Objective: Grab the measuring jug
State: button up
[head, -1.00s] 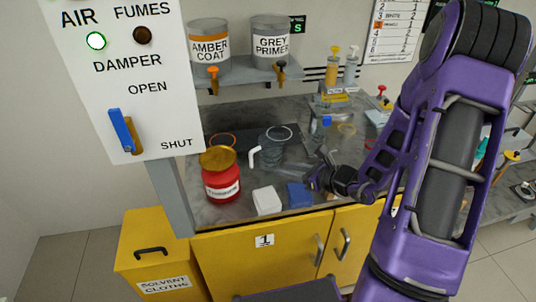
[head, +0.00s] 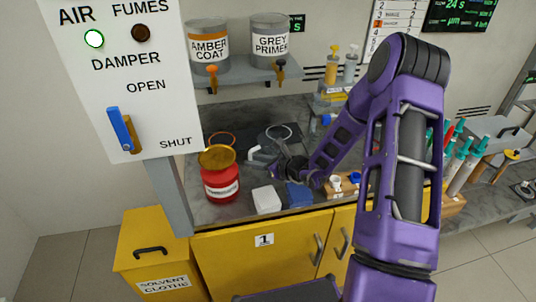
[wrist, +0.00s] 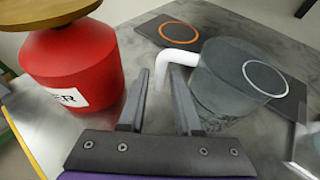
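The measuring jug (head: 279,137) is clear grey with a white handle and stands on the grey worktop. My gripper (head: 276,158) is at its near side, partly covering it in the head view. In the wrist view the jug (wrist: 228,82) stands upright just ahead and to the right. Its white handle (wrist: 162,70) shows between the two fingertips of my gripper (wrist: 160,72). The fingers are apart, with gaps beside the handle; I cannot tell how far past the tips it lies.
A red can with a brown-gold lid (head: 221,184) stands close left of my gripper. A white block (head: 266,200) and a blue block (head: 299,195) lie at the worktop's front edge. An orange ring (head: 221,140) lies behind the can. A shelf with two paint tanks (head: 269,42) overhangs the back.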

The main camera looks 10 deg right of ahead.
grip_shut()
dwell(0.4)
